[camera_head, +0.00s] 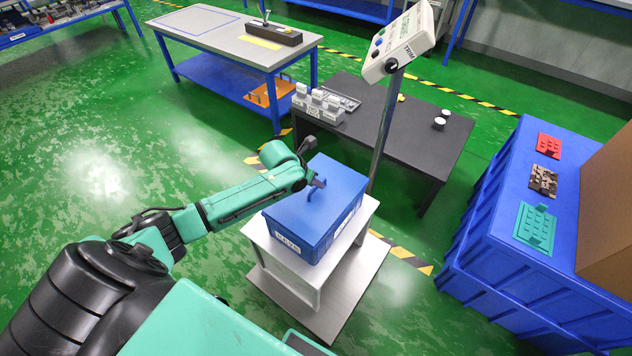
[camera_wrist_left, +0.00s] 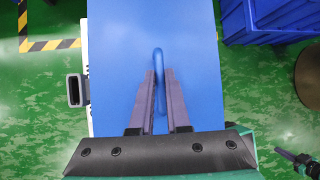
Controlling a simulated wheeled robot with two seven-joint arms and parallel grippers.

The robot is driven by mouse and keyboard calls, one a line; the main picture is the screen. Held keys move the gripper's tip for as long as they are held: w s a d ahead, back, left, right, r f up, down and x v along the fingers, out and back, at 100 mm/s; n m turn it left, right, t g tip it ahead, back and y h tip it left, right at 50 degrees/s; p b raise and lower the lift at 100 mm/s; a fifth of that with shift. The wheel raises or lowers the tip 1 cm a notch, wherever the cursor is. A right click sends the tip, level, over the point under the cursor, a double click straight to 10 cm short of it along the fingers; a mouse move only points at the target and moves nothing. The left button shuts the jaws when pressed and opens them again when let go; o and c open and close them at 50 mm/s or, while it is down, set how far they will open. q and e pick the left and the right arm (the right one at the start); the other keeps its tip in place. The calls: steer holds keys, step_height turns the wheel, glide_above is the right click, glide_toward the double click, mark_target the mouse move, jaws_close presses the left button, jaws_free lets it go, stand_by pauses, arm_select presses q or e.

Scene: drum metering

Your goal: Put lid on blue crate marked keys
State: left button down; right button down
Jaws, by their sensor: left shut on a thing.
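The blue crate (camera_head: 291,241) with a white label stands on a small white stand in the head view; the label's letters are too small to read surely. A blue lid (camera_head: 335,205) lies over the crate's top; I cannot tell whether it is fully seated. My left gripper (camera_head: 317,184) is above the lid at its raised handle. In the left wrist view the lid (camera_wrist_left: 205,60) fills the middle, and my left gripper (camera_wrist_left: 160,78) is shut on its blue loop handle (camera_wrist_left: 158,60).
The white stand (camera_head: 257,236) sits on a grey base plate. A post with a display box (camera_head: 399,42) rises just behind the crate. A dark table (camera_head: 408,145) stands behind, and a large blue container (camera_head: 500,262) at right. Green floor is open at left.

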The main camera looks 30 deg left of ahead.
arm_select(q)
steer(key=shift+w+f, duration=0.1)
steer(key=shift+f, duration=0.2)
stand_by(0.4)
steer(key=shift+f, duration=0.25)
stand_by(0.5)
steer(key=shift+c, duration=1.7)
jaws_free()
steer(key=shift+r, duration=0.1)
step_height(320, 180, up, 7)
steer(key=p, duration=0.6)
